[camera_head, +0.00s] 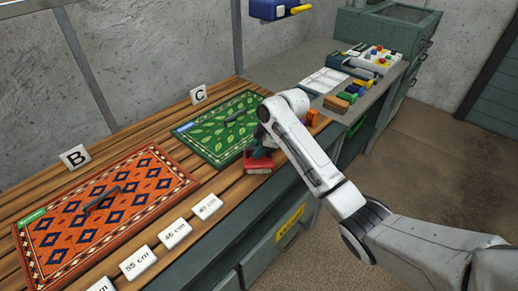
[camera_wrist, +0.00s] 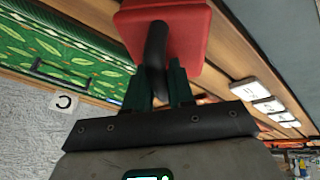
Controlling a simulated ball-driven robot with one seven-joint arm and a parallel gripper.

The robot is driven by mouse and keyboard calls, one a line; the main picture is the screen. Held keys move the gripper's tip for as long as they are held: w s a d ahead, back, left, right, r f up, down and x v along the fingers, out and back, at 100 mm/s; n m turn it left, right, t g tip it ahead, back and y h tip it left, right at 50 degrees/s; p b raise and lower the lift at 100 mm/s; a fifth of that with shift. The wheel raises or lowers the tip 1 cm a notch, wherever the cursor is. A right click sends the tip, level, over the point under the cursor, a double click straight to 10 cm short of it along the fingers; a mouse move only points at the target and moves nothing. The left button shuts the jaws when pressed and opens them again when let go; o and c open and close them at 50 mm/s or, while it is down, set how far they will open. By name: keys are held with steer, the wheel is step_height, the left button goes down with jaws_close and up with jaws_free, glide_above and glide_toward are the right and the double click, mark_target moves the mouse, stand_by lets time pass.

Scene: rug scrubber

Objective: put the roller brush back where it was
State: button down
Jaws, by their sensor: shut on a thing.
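My gripper (camera_wrist: 162,82) is shut on the black curved handle (camera_wrist: 156,48) of a red, block-shaped tool (camera_wrist: 187,37). In the head view the red tool (camera_head: 258,165) is at the table's front edge, just in front of the green rug (camera_head: 195,137). I cannot tell whether it touches the planks. Its underside is hidden, so I cannot tell whether it is the roller brush. No other thing in view is clearly a roller brush.
An orange rug (camera_head: 150,180) and the green rug lie on the slatted table, each with a dark handle on it. Signs B (camera_head: 75,157) and C (camera_head: 198,94) stand behind them. Length cards (camera_head: 175,234) line the front edge. Several small coloured items (camera_head: 347,97) crowd the grey bench.

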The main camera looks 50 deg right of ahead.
steer(key=shift+s+a+f, duration=0.2)
steer(key=shift+s+f, duration=0.05)
steer(key=shift+f, duration=0.4)
steer(key=c, duration=1)
jaws_free()
steer(key=shift+s+f, duration=0.1)
steer(key=shift+f, duration=0.05)
steer(key=shift+o, duration=0.2)
steer(key=shift+r, duration=0.85)
steer(key=b+v, duration=0.1)
steer(key=v, duration=1.1)
steer(key=shift+w, duration=0.35)
steer(key=shift+d+r, duration=0.15)
